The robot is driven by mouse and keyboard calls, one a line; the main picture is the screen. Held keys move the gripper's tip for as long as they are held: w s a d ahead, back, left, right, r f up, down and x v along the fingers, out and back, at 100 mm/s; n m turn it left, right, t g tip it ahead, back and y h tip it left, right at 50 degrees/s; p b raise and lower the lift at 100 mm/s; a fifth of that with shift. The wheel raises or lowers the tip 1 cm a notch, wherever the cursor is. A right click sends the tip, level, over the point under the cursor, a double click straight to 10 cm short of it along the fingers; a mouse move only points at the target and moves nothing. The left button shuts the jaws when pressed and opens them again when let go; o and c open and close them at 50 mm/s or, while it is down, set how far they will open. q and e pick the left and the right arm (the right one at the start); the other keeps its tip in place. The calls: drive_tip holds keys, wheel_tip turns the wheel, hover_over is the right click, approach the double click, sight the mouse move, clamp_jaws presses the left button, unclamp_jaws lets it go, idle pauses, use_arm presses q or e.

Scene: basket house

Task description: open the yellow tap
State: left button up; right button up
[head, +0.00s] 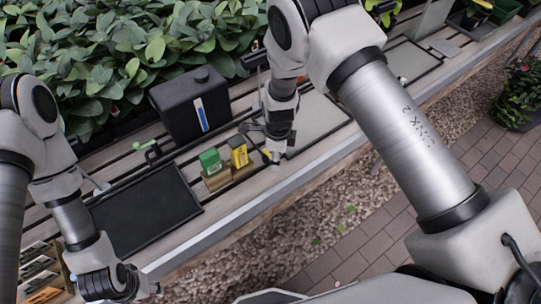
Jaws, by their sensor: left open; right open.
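A small yellow piece (266,155), possibly the yellow tap, shows right beside my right gripper (274,158). It is too small and too covered for me to tell its shape or whether they touch. My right gripper is open and points down at the bench, just right of a yellow box (239,153). My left gripper (148,291) is open, low at the left, beyond the front edge of a black tray and far from the yellow piece.
A black tank (191,104) with a blue strip stands at the back. A green box (210,160) stands beside the yellow box. A green-handled item (146,145) lies behind the black tray (146,212). A grey mat (316,122) lies to the right. Leafy plants (110,45) line the back.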

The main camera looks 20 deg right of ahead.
idle(0.3)
drive_tip(key=shift+w+d+f+b, duration=0.15)
drive_tip(key=shift+w+b, duration=0.2)
drive_tip(key=shift+b, duration=0.2)
drive_tip(key=shift+w+d+b, duration=0.25)
drive_tip(key=shift+w+b, duration=0.25)
drive_tip(key=shift+b, duration=0.05)
drive_tip(key=shift+w+d+b, duration=0.2)
drive_tip(key=shift+w+b, duration=0.25)
drive_tip(key=shift+b, duration=0.05)
drive_tip(key=shift+w+d+b, duration=0.3)
drive_tip(key=shift+w+b, duration=0.15)
drive_tip(key=shift+w, duration=0.25)
drive_tip(key=shift+w+d+b, duration=0.3)
drive_tip(key=shift+w+b, duration=0.15)
drive_tip(key=shift+w, duration=0.2)
drive_tip(key=shift+w+d+b, duration=0.3)
drive_tip(key=shift+w+b, duration=0.15)
drive_tip(key=shift+w, duration=0.25)
drive_tip(key=shift+s, duration=0.2)
wheel_tip(320, 180, up, 7)
drive_tip(key=p, duration=0.5)
drive_tip(key=shift+a, duration=0.1)
